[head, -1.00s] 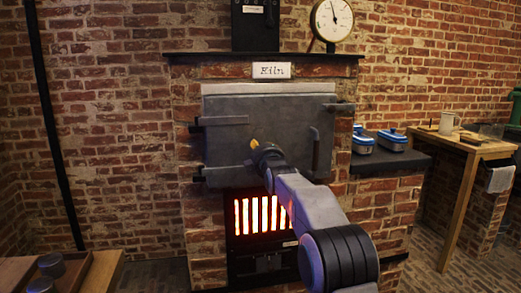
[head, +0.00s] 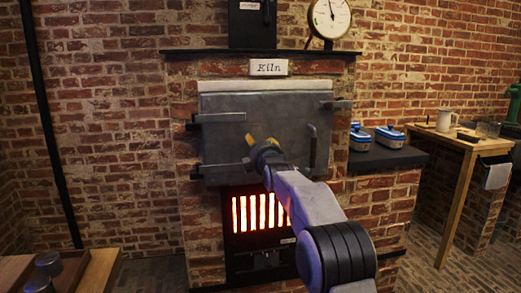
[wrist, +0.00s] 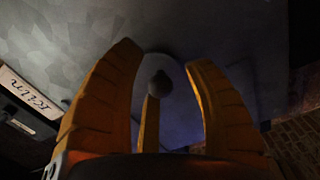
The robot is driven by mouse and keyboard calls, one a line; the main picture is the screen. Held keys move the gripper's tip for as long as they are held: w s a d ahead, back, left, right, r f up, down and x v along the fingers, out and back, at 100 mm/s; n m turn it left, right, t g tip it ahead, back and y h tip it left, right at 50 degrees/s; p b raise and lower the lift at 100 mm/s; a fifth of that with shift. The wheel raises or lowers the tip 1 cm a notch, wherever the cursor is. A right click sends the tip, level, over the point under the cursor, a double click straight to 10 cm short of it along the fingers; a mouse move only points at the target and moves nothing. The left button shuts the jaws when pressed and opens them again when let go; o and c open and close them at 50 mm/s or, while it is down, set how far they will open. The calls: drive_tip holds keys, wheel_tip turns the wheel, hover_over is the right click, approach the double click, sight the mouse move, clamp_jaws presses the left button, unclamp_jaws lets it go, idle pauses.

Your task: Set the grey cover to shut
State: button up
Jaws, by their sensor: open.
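The grey metal door (head: 222,155) of the kiln lies across the kiln front, with a bar handle (head: 313,145) at its right side. My gripper (head: 260,142), with yellow fingers, is in front of the door's lower middle. In the wrist view my gripper (wrist: 160,75) is open, its fingers spread around a small round grey knob (wrist: 158,84). A dark rounded grey plate (wrist: 172,66) shows behind the knob, against the door. I cannot tell whether the fingers touch the knob. In the head view my gripper hides the knob and plate.
Below the door glows a barred grate (head: 255,212). Blue-and-white boxes (head: 391,138) stand on the dark ledge at right, and a wooden table (head: 468,142) stands beyond. A wooden tray (head: 98,270) with dark jars is at lower left. The kiln label (head: 269,67) is above.

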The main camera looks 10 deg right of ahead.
drive_tip(key=shift+s, duration=0.15)
drive_tip(key=s, duration=1.1)
drive_tip(key=shift+s, duration=0.35)
drive_tip(key=shift+s, duration=0.1)
drive_tip(key=s+r+m+g+p, duration=0.1)
drive_tip(key=s+m+g+p, duration=0.6)
drive_tip(key=s+p, duration=0.6)
drive_tip(key=s+r+m+g+p, duration=0.2)
drive_tip(key=s+m+g+p, duration=0.5)
drive_tip(key=s, duration=2.2)
drive_tip(key=m+p, duration=0.1)
drive_tip(key=p, duration=0.6)
drive_tip(key=shift+s+a+r+g, duration=0.15)
drive_tip(key=shift+s+a+g, duration=0.15)
drive_tip(key=shift+s+a, duration=0.1)
